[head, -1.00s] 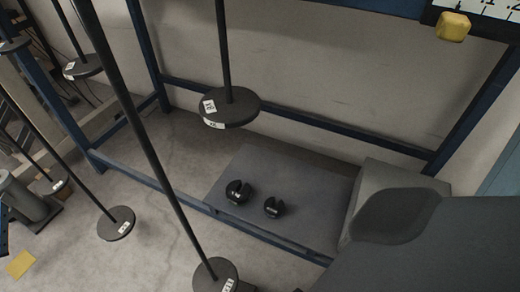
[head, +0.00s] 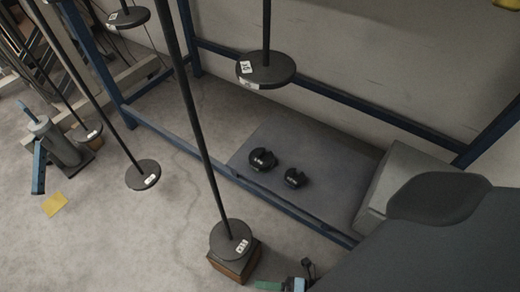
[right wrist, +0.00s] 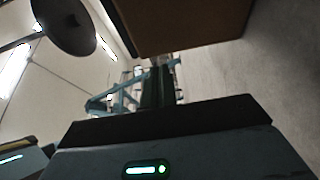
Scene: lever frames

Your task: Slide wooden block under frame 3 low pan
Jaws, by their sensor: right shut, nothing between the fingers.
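The wooden block (head: 231,271) stands on the floor at the bottom of the head view. A dark round pan (head: 222,246) on a long rod hangs over it and hides most of its top. I cannot tell whether pan and block touch. My right gripper (head: 297,284) is low, to the right of the block, apart from it in the head view, shut and empty. In the right wrist view the block (right wrist: 180,22) fills the top, close beyond my right gripper (right wrist: 158,85), and a dark pan (right wrist: 66,24) shows at upper left. My left gripper is not in view.
Other pans hang at the left (head: 143,175) and centre (head: 266,69). A grey platform (head: 310,150) with two dark weights (head: 262,159) lies behind a blue rail (head: 290,218). A grey cylinder (head: 58,145) stands left. Floor left of the block is clear.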

